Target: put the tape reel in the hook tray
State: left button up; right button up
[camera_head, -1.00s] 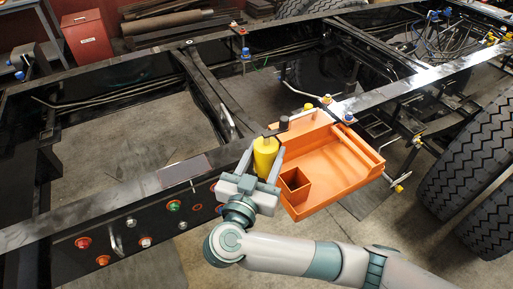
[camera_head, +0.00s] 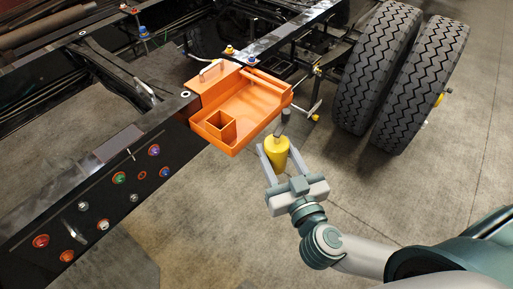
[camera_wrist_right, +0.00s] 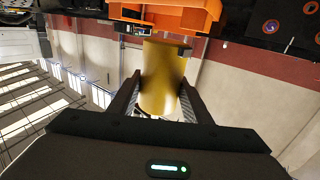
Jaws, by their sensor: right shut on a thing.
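The orange hook tray (camera_head: 262,100) hangs on the chassis rail, with a small square compartment (camera_head: 221,126) at its near left corner. Its floor looks otherwise empty. Its orange body also shows at the top of the right wrist view (camera_wrist_right: 185,14). My right gripper (camera_head: 277,151) is shut on a yellow cylinder (camera_head: 276,154) with a dark upper part. The cylinder also shows between the fingers in the right wrist view (camera_wrist_right: 160,80). It is held apart from the tray, off its near right side. I cannot tell whether it is the tape reel. My left gripper is not in view.
The black chassis rail (camera_head: 95,180) with several coloured fittings runs along the left. Large tyres (camera_head: 405,75) stand at the right. A thin bar with a yellow end (camera_head: 315,117) sticks out right of the tray. The concrete floor at the lower middle is clear.

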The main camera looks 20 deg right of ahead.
aim_at(243, 117)
jog(key=i+l+u, duration=0.1)
jog(key=l+u, duration=0.15)
jog(key=l, duration=0.5)
jog(key=l+u, duration=0.3)
jog(key=l, duration=0.45)
jog(key=l+u, duration=0.25)
jog(key=l, duration=0.5)
jog(key=k+l+u, duration=0.25)
jog(key=l, duration=0.45)
jog(key=i, duration=0.6)
